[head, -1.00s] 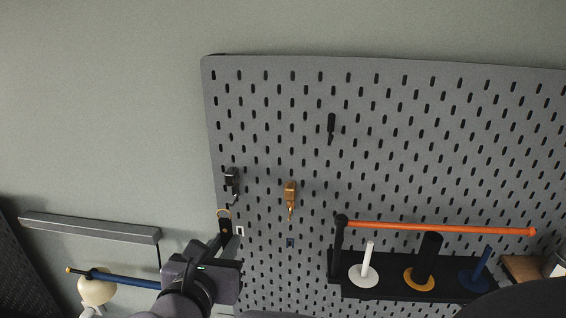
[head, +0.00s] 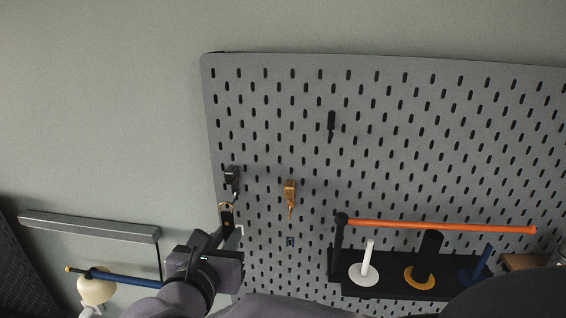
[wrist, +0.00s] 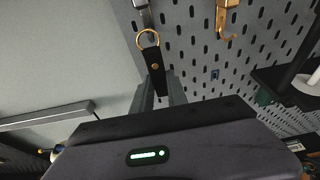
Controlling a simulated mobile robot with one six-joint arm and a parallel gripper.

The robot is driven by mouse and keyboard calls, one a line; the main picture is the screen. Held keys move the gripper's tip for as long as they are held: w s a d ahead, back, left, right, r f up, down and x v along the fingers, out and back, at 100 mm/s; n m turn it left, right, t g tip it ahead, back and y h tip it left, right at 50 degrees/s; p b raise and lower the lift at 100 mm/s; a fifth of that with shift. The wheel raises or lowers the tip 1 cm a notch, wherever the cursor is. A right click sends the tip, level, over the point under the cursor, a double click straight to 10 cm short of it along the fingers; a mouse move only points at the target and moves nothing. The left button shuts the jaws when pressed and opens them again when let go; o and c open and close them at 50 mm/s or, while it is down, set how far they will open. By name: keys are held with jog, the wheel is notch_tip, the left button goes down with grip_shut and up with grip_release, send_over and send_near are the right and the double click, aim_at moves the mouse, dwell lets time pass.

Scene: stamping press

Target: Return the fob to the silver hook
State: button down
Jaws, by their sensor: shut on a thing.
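The fob is a black strap (wrist: 156,72) with a brass ring (wrist: 148,38) at its top; it also shows in the head view (head: 227,217). My gripper (wrist: 159,98) is shut on the strap's lower part, with the ring upward. In the head view, my gripper (head: 224,235) is at the pegboard's left edge. The silver hook (wrist: 144,14) is just above the ring in the wrist view. It looks dark grey in the head view (head: 232,179). The ring is close to the hook's lower end; I cannot tell whether they touch.
A brass hook (head: 290,194) hangs right of the silver one, and a black hook (head: 331,121) higher up. An orange bar (head: 440,227) and a black shelf (head: 390,284) with spindles stick out at lower right. A grey rail (head: 90,226) is on the wall at left.

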jog(key=shift+w, duration=0.5)
jog(key=shift+w+d+f, duration=0.1)
jog(key=shift+w+f, duration=0.05)
jog(key=shift+b+x, duration=0.6)
jog(key=shift+x, duration=0.15)
jog(key=shift+w+f, duration=0.3)
dwell(0.4)
jog(key=shift+b+x, duration=0.7)
jog(key=shift+x, duration=0.2)
jog(key=shift+f, duration=0.15)
jog(key=shift+s+f+b, duration=0.1)
jog(key=shift+f+b, duration=0.25)
